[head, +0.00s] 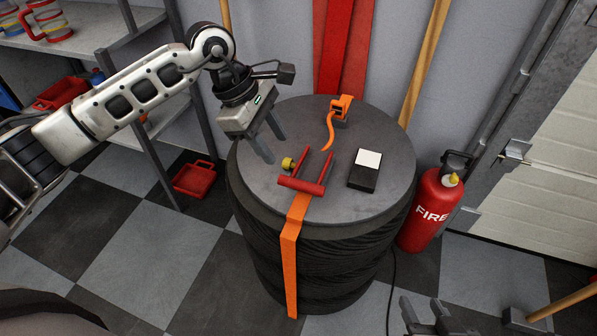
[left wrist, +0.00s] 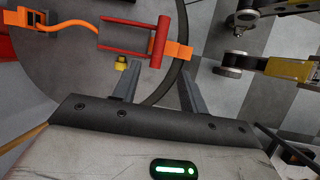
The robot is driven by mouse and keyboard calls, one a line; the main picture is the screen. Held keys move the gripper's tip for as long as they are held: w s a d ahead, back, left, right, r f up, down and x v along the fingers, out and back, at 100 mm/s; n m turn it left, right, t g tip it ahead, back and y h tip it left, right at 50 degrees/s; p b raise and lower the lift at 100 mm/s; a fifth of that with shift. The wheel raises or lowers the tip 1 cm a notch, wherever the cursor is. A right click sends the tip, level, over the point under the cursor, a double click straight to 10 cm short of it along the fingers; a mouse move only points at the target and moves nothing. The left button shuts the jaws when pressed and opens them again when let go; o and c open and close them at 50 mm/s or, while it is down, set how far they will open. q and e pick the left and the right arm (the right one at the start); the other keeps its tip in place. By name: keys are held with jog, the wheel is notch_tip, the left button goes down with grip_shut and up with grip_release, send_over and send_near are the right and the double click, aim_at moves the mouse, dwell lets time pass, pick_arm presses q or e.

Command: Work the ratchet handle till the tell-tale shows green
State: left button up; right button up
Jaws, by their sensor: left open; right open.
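The ratchet handle (head: 302,186) is a red U-shaped frame with a thick crossbar, lying on a round grey drum top (head: 230,170). It also shows in the left wrist view (left wrist: 159,42). A yellow knob (head: 288,163) sits beside it. An orange strap (head: 290,250) runs from the crossbar down the drum's side. A black block with a white patch (head: 366,170) lies to the right; I cannot tell whether it is the tell-tale, and no green shows on it. My left gripper (head: 273,144) is open and empty, above and left of the handle. My right gripper (head: 422,308) is open at the bottom edge, away from the drum.
An orange hook with a strap tail (head: 340,108) sits at the drum's back. A fire extinguisher (head: 430,210) stands close on the right. A shelf (head: 130,30) and a red bin (head: 194,179) are on the left.

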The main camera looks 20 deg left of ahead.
aim_at(299, 182)
pick_arm(q)
jog(key=x, duration=1.1)
jog(key=shift+d+f, duration=0.25)
jog(key=shift+f, duration=0.05)
grip_shut()
